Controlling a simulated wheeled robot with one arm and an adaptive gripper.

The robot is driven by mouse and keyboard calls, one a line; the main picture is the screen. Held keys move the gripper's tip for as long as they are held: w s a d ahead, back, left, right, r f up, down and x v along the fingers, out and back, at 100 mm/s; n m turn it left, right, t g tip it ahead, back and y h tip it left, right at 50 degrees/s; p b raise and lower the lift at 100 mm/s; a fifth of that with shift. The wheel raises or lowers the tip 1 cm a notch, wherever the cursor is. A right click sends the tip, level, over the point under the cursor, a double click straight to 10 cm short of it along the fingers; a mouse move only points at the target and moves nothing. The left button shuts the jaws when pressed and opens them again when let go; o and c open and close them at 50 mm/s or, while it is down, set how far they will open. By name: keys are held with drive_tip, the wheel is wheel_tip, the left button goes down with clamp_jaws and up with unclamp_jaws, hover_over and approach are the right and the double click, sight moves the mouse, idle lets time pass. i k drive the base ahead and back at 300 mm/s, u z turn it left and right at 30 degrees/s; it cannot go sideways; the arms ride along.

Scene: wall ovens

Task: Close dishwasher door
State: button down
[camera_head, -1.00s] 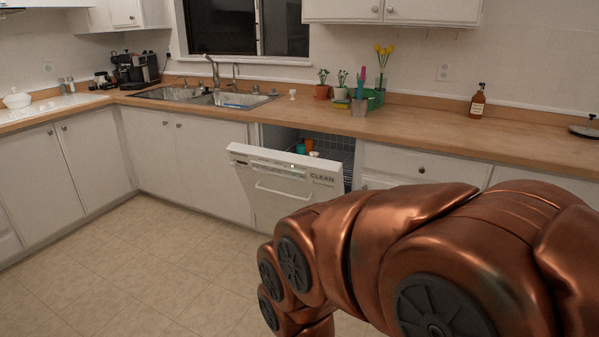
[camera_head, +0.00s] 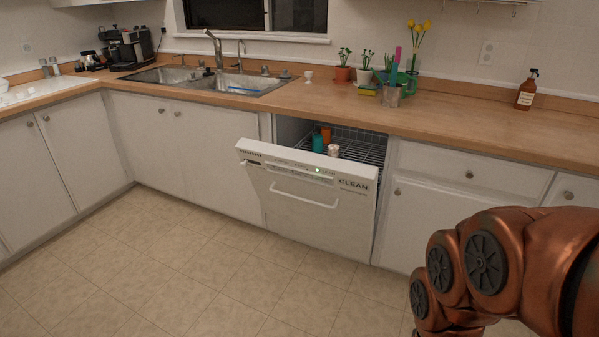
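The white dishwasher door (camera_head: 305,207) is partly open, tilted outward at its top from the cabinet line. It has a control strip with a small green light, a bar handle (camera_head: 303,195) and a "CLEAN" label. Behind its top edge, the dishwasher's rack (camera_head: 362,150) shows with a teal cup (camera_head: 317,143), an orange cup (camera_head: 326,135) and a pale cup (camera_head: 333,150). My copper-coloured arm fills the lower right, apart from the door. My gripper is out of view, so its state does not show.
A wooden counter (camera_head: 440,120) runs above the dishwasher, with a sink (camera_head: 215,80), potted plants (camera_head: 344,76) and a brown bottle (camera_head: 526,90). White cabinets stand on both sides. The tiled floor (camera_head: 200,280) before the door is clear.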

sight(339, 217)
drive_tip(key=u, duration=0.05)
drive_tip(key=i, duration=0.6)
drive_tip(key=u, duration=0.9)
drive_tip(key=i, duration=0.5)
drive_tip(key=u, duration=0.6)
